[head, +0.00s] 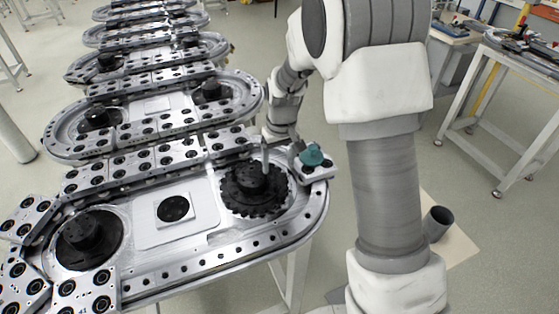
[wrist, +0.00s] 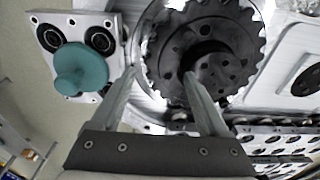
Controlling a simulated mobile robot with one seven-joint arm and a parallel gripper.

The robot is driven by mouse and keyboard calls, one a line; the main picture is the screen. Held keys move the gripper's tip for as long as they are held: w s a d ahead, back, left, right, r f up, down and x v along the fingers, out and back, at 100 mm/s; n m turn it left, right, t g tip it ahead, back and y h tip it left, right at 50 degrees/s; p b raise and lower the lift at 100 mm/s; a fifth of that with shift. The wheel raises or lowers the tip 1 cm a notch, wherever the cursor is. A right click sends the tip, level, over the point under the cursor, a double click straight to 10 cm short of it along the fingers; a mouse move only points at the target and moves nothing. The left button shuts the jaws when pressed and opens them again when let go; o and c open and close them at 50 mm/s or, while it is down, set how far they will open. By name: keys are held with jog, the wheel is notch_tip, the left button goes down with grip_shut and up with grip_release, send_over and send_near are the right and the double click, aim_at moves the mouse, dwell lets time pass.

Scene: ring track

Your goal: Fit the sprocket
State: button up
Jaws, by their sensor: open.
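The dark toothed sprocket (head: 252,203) lies flat at the right end of the nearest ring track (head: 190,246), around a black hub (head: 251,176). In the wrist view the sprocket (wrist: 170,62) fills the top middle, with the hub (wrist: 212,68) rising from it. My gripper (head: 279,150) is above the track's right end, near the sprocket's far edge.
A teal knob (head: 311,156) sits on a block with black round inserts (head: 318,172), right beside my gripper. A toothless black disc (head: 88,242) is at the track's left end. More ring tracks stand behind. A workbench (head: 520,60) is at the right.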

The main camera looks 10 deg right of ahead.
jog(key=shift+s+a+f, duration=0.2)
jog(key=shift+s+f, duration=0.1)
notch_tip(320, 180, up, 18)
jog(key=s+d+p, duration=0.1)
dwell(0.7)
jog(key=s+d+r+m+t, duration=0.1)
jog(key=s+d+r, duration=0.15)
jog(key=s, duration=0.35)
jog(key=s+d+r+t, duration=0.1)
jog(key=s+r, duration=0.3)
jog(key=s, duration=0.1)
jog(key=s+d+f+m+t, duration=0.1)
jog(key=s+d+m+t, duration=0.1)
jog(key=s, duration=1.1)
jog(key=shift+s+d+f, duration=0.25)
jog(key=shift+d+f, duration=0.05)
jog(key=shift+d, duration=0.25)
